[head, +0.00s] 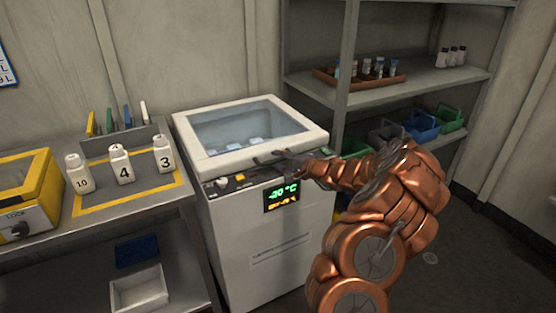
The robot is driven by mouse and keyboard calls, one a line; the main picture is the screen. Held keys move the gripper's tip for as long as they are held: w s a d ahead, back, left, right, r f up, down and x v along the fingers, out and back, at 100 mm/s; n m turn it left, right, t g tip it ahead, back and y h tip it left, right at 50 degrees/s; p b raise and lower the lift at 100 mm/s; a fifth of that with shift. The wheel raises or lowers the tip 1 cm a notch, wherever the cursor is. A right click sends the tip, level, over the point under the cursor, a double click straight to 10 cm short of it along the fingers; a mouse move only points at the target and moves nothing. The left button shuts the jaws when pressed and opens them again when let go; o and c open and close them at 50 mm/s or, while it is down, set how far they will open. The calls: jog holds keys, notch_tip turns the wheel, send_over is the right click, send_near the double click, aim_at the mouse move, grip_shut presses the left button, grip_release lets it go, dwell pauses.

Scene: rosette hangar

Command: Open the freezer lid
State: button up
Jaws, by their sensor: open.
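The chest freezer (268,255) is a white box in the middle of the head view, with a green and yellow display reading -20 °C on its front. Its lid (185,132) is white-framed with a glass window and lies shut on top. Some pale items show dimly through the glass. My copper arm reaches in from the right. My gripper (268,159) is open at the lid's front edge, near a dark handle there. I cannot tell whether the fingers touch the handle, which is largely hidden by them.
A bench with white numbered bottles (122,165) and a yellow box (30,195) stands close on the left. A metal shelf (430,85) with a brown vial tray (327,77) and coloured bins (421,125) stands on the right. Floor is clear at the lower right.

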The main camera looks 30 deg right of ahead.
jog(key=shift+w+a, duration=0.2)
jog(key=shift+w, duration=0.2)
grip_shut()
dwell(0.5)
